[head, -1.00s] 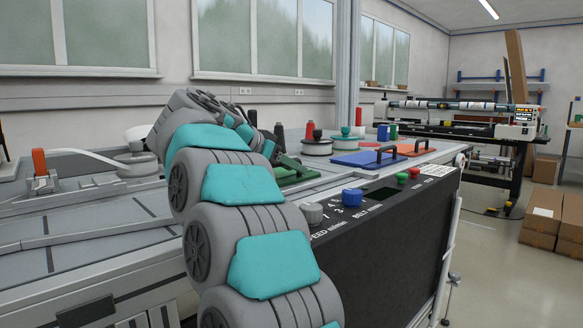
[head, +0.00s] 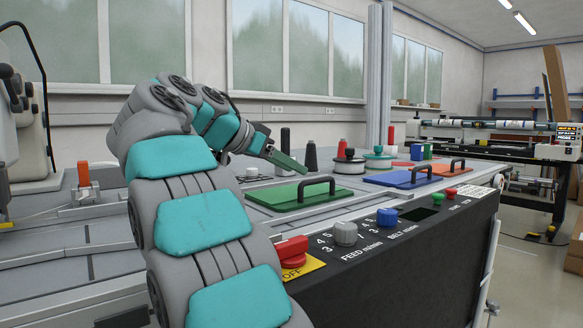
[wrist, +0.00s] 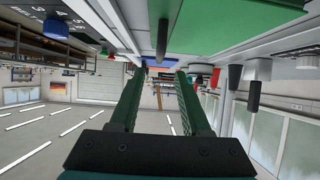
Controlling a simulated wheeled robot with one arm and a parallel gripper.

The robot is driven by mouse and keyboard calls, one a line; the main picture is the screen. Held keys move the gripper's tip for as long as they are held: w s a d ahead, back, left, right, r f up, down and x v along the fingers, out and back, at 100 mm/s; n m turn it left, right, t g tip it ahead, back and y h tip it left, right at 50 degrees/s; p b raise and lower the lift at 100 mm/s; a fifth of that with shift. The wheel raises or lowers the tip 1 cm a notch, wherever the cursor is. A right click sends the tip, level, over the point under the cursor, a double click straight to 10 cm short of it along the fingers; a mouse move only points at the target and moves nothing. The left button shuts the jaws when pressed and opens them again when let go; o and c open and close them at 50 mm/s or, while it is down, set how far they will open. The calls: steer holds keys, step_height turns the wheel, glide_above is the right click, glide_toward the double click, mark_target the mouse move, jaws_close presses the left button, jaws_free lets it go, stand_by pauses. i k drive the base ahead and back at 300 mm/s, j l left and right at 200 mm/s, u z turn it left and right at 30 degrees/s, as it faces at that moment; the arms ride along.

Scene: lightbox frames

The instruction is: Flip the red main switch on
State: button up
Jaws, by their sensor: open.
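The red main switch (head: 292,251) is a rotary handle on a yellow plate (head: 303,270) at the left end of the black control panel, beside my arm. The word OFF shows on the plate; part of the plate is hidden by my arm. My gripper (head: 300,167) is up over the table, beyond the panel and above the green board, well apart from the switch. In the wrist view, my gripper's two green fingers (wrist: 158,74) are spread with nothing between them. I cannot see the red switch in that view.
The panel (head: 395,270) also carries a grey knob (head: 345,233), a blue knob (head: 386,217), and green and red buttons (head: 451,194). A green board (head: 295,202) with a black handle lies behind it. Blue (head: 400,180) and orange boards lie further right. Space above the panel is clear.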

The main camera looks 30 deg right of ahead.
mark_target(290, 251)
steer(key=k, duration=1)
